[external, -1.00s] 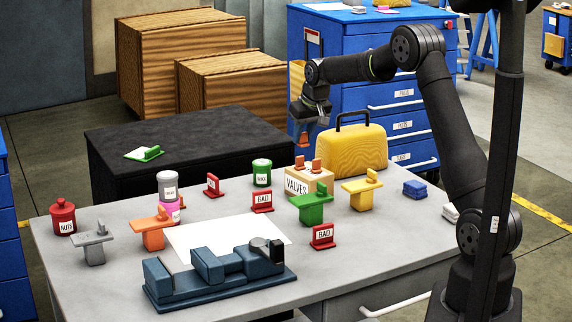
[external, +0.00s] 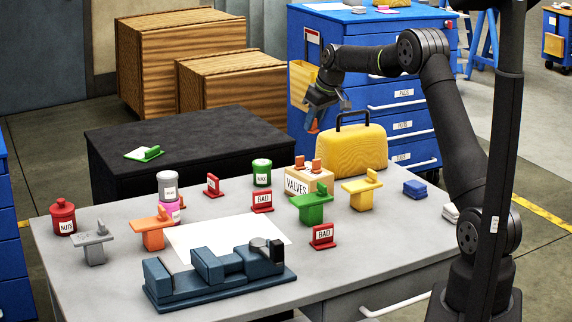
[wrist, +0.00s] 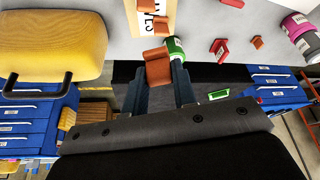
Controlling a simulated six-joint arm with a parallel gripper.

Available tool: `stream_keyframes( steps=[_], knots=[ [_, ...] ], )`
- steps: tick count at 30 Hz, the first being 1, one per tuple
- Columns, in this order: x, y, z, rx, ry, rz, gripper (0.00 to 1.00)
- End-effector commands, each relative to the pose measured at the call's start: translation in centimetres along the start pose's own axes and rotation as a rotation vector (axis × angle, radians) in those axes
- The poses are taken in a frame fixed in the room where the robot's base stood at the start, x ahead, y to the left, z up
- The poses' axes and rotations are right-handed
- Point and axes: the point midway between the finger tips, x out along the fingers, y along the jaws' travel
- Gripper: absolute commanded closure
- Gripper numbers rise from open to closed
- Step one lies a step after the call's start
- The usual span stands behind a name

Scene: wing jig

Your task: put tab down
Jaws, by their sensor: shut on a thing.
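My gripper (external: 324,103) is shut on an orange-brown tab (external: 313,127) and holds it in the air behind the table, above and to the upper left of the yellow case. In the wrist view the tab (wrist: 158,69) sits between the two dark fingers (wrist: 160,85), its wide end sticking out past them. The VALVES box (external: 308,181) stands on the table below, with two similar orange tabs (external: 316,165) upright on top. The box (wrist: 146,18) shows partly at the top of the wrist view.
A yellow case (external: 352,152) stands right of the box. Green (external: 312,207) and yellow (external: 362,192) stands are in front. A black bench (external: 190,130) is behind the table.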

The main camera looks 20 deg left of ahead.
Motion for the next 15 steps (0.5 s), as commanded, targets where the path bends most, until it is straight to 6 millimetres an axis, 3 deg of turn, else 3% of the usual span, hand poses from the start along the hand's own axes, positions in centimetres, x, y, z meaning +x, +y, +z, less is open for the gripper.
stream_keyframes(
  steps=[3, 8, 15],
  knots=[
    [1.8, -1.2, -1.0, -0.002, -0.001, 0.0, 0.98],
    [2.7, -1.9, -1.6, -0.001, 0.0, 0.0, 0.98],
    [5.3, -1.9, -0.5, 0.001, -0.002, 0.0, 0.98]
  ],
)
